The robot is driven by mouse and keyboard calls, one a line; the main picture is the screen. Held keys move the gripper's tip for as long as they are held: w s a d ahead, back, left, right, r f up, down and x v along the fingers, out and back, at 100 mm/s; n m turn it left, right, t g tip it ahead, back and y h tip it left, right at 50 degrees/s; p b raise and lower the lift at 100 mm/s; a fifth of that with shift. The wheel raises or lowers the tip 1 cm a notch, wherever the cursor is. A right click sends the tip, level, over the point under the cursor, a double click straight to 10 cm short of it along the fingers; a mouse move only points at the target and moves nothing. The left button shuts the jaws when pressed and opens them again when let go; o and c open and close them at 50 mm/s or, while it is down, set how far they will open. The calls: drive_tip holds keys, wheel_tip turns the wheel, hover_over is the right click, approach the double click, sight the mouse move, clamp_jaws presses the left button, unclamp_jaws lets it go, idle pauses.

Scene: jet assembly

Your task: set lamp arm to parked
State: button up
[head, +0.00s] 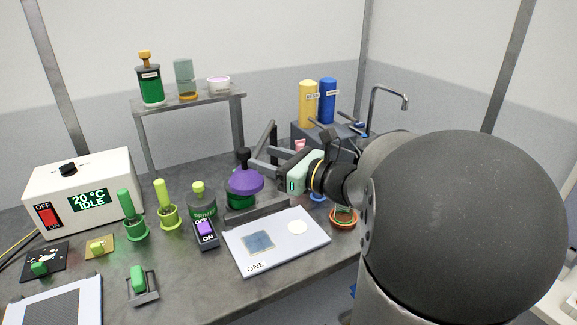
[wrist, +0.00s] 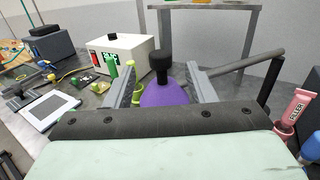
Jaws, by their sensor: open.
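The lamp has a purple shade (head: 246,181) with a black knob (head: 243,157) on top, and it sits over a green object (head: 240,202). A dark hinged arm (head: 269,142) stands behind it; the wrist view shows a dark bar (wrist: 250,61) running to an upright post at right. My gripper (head: 262,160) is open and reaches in from the right at about knob height. In the wrist view the black knob (wrist: 161,65) and purple shade (wrist: 166,94) show between the spread fingers of my gripper (wrist: 160,80). I cannot tell whether either finger touches the knob.
A white panel marked ONE (head: 285,243) lies in front of the lamp. An ON/OFF switch (head: 205,233) and green-handled tools (head: 166,208) stand left. A white heater box (head: 85,195) is far left. A shelf (head: 190,103) stands behind. A pink tube (wrist: 294,112) is right in the wrist view.

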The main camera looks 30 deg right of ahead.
drive_tip(key=v, duration=0.5)
drive_tip(key=shift+s+a, duration=0.1)
drive_tip(key=shift+a, duration=0.1)
idle(0.5)
